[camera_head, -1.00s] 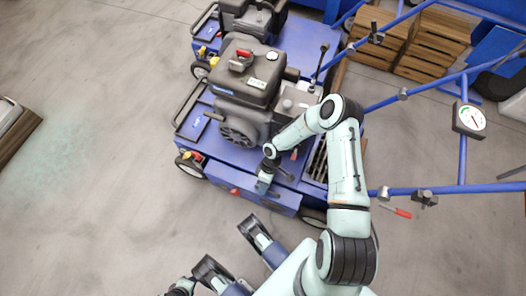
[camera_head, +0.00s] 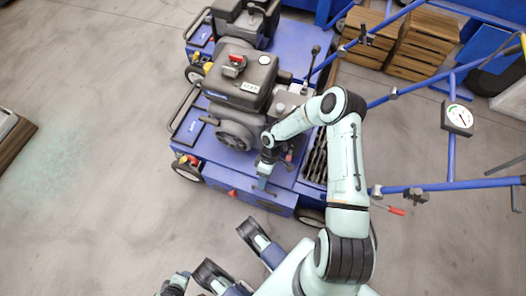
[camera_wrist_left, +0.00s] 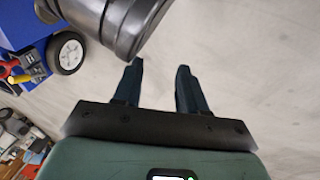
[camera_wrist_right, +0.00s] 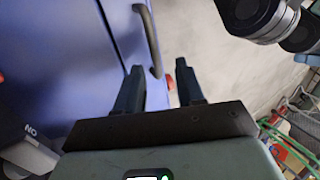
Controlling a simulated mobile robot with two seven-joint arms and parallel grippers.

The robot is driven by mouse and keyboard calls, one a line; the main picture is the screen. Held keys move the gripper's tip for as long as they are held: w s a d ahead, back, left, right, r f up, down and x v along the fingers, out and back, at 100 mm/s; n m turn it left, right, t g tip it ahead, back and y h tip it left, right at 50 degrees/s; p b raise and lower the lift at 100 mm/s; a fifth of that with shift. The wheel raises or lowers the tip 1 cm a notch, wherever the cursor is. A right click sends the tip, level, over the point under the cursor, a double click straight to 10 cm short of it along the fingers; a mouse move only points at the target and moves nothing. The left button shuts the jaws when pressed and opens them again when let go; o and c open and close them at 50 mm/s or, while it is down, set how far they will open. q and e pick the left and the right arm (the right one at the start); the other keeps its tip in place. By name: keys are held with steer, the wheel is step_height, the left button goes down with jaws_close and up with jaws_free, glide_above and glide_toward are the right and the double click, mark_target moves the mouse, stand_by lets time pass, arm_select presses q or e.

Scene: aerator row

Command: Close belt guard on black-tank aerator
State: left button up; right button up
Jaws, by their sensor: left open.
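The nearer blue aerator (camera_head: 212,172) carries an engine with a dark tank (camera_head: 240,75). In the right wrist view a flat blue panel (camera_wrist_right: 65,50) with a dark bar handle (camera_wrist_right: 150,35) fills the left; I cannot tell for sure that it is the belt guard, or how far it stands open. My right gripper (camera_head: 263,182) is over the aerator's front edge. In its wrist view its fingers (camera_wrist_right: 161,85) are apart, with the handle's lower end showing between the tips, contact unclear. My left gripper (camera_wrist_left: 160,80) is open and empty, over bare floor.
A second blue aerator (camera_head: 200,35) stands directly behind. Blue pipe rails with a round gauge (camera_head: 458,117) are at the right, wooden crates (camera_head: 420,45) at the back right.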

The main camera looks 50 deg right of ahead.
arm_select(q)
steer(key=r, duration=0.1)
steer(key=d+r+p, duration=0.1)
steer(key=r, duration=0.1)
steer(key=shift+w+p, duration=0.2)
steer(key=shift+p, duration=0.1)
arm_select(e)
steer(key=v, duration=0.7)
arm_select(q)
steer(key=shift+f, duration=0.1)
